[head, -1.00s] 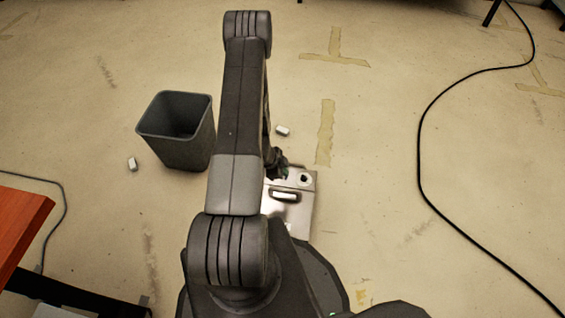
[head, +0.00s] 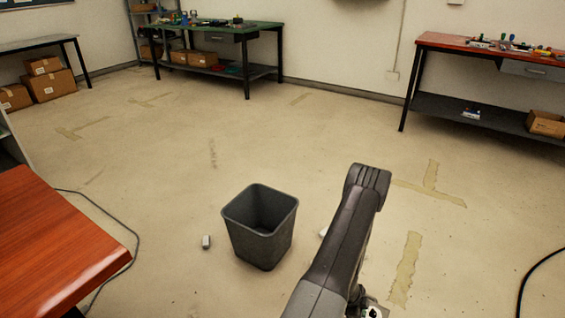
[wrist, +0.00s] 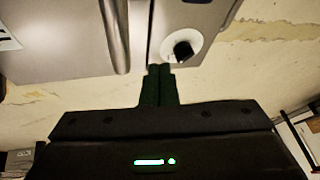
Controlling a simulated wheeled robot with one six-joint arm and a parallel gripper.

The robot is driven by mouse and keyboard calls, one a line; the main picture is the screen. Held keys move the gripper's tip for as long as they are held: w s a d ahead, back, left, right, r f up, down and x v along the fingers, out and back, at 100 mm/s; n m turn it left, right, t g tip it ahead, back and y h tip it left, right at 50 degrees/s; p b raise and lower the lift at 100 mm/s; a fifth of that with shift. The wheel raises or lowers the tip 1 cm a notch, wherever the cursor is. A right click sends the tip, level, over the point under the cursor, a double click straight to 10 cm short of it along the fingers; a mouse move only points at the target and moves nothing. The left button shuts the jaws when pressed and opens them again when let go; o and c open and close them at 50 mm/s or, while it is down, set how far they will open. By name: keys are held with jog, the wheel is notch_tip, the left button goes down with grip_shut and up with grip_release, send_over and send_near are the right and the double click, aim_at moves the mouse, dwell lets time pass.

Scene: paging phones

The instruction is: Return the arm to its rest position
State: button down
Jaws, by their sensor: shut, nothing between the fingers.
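My arm (head: 340,245) rises from the bottom of the head view, folded, with its elbow up at the right of the bin. In the wrist view my gripper (wrist: 158,71) has its dark fingers together with nothing between them. Just beyond the fingertips is a pale grey metal surface (wrist: 70,40) with a bar handle (wrist: 115,35) and a black knob (wrist: 183,50) on a white dial. I cannot tell whether the fingertips touch it. In the head view the gripper is mostly hidden behind the arm and cut off by the bottom edge.
A dark grey bin (head: 260,230) stands on the floor left of my arm. A small white object (head: 206,242) lies left of it, another (head: 323,232) right of it. A red-brown tabletop (head: 50,240) is at the near left. Green (head: 225,30) and red (head: 480,45) workbenches stand along the back.

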jog(key=b+x, duration=0.1)
jog(key=x, duration=0.3)
jog(key=shift+d+f, duration=0.1)
jog(key=shift+f, duration=0.05)
